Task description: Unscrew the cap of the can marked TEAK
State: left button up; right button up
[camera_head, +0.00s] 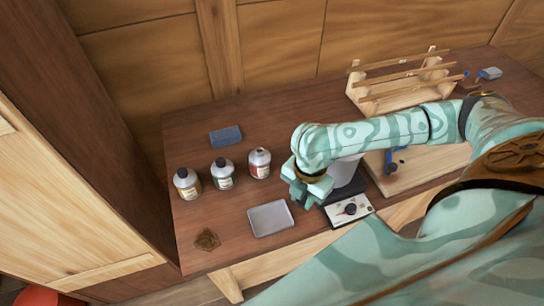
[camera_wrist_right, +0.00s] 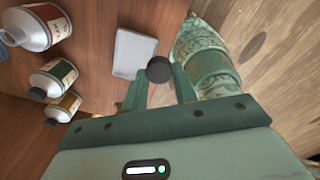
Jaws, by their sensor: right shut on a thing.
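Three cans stand in a row on the bench: a left can (camera_head: 187,185) and a middle can (camera_head: 223,176), both with black caps, and a right can (camera_head: 259,165) with a pale top and no black cap. Their lettering is too small to read, so I cannot tell which is TEAK. The uncapped can also shows in the right wrist view (camera_wrist_right: 34,28), with its bare neck. My right gripper (camera_head: 304,194) is right of the cans, near the tray. In the wrist view it is shut on a black cap (camera_wrist_right: 159,69), apart from any can. My left gripper is out of view.
A shallow grey tray (camera_head: 270,218) lies at the bench front. A brown rag (camera_head: 207,240) and a blue block (camera_head: 225,136) lie near the cans. A wooden rack (camera_head: 400,85) stands behind my arm.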

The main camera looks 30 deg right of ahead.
jog(key=s+d+n+p, duration=0.3)
jog(key=s+n, duration=0.2)
jog(key=n, duration=0.1)
jog(key=n+b, duration=0.1)
jog(key=b, duration=0.1)
send_over(271, 220)
jog(key=f, duration=0.9)
jog(key=shift+s+d+f, duration=0.2)
jog(key=shift+f, duration=0.05)
jog(key=shift+w+a+f, duration=0.1)
jog(key=shift+w+f, duration=0.05)
jog(key=shift+f, duration=0.05)
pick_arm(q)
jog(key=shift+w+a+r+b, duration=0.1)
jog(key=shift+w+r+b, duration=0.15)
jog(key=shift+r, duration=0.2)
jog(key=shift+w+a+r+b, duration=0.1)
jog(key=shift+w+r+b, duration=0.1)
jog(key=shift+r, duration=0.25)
pick_arm(e)
jog(key=shift+w+a+f, duration=0.1)
jog(key=shift+w+f, duration=0.05)
jog(key=shift+f, duration=1.55)
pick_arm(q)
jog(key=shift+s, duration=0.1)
pick_arm(e)
jog(key=o, duration=1.1)
jog(key=shift+f, duration=0.1)
